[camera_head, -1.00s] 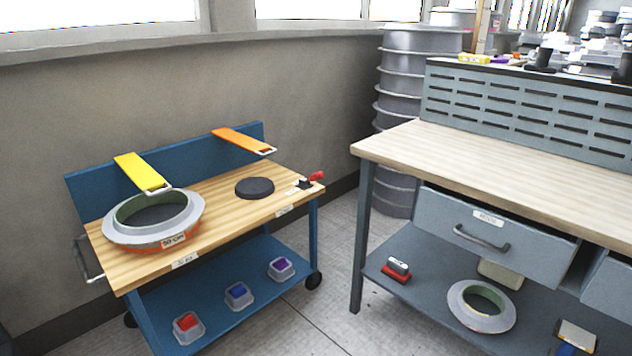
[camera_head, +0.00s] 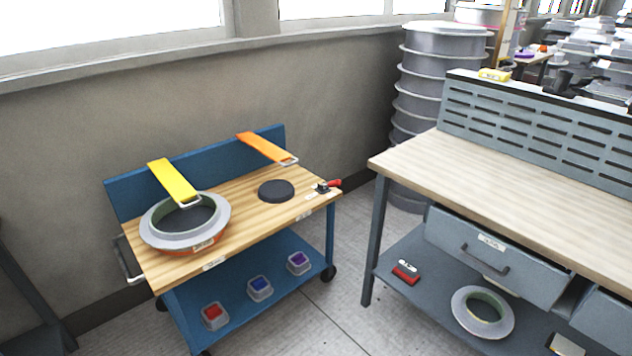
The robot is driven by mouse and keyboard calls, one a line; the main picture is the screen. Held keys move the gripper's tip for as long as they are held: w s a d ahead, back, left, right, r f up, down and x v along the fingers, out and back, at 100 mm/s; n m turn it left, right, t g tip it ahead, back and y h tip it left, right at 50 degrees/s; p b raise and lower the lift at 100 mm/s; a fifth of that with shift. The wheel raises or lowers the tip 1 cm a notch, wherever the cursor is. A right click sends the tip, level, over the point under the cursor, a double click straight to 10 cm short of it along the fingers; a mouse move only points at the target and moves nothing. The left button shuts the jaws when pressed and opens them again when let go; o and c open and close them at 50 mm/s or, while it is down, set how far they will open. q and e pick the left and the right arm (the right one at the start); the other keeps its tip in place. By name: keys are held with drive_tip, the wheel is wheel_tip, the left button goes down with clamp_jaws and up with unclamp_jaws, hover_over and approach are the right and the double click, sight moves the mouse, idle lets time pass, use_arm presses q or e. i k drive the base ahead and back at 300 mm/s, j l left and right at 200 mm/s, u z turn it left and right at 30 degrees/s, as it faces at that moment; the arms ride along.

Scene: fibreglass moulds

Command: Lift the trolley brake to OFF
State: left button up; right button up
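The trolley (camera_head: 262,232) stands at the left of the head view, with a wooden top, blue back panel and blue lower shelf. The brake, a small black base with a red lever (camera_head: 333,184), sits at the right end of the trolley top. The lever points to the right, roughly level or slightly raised. A small label lies beside it, too small to read. Neither of my grippers is in view.
A ring mould (camera_head: 186,222) sits on the trolley's left end, near a black disc (camera_head: 276,191). Yellow (camera_head: 172,182) and orange (camera_head: 266,148) straps hang over the back panel. A grey workbench (camera_head: 500,170) stands to the right, with floor (camera_head: 335,290) clear between.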

sight(337, 183)
drive_tip(key=i+l+u, duration=0.2)
drive_tip(key=u, duration=0.25)
drive_tip(key=i+l+u, duration=0.25)
drive_tip(key=u, duration=0.2)
drive_tip(key=i+l+u, duration=0.1)
drive_tip(key=i+l, duration=0.15)
drive_tip(key=l, duration=0.3)
drive_tip(key=i+l+u, duration=0.15)
drive_tip(key=l, duration=0.15)
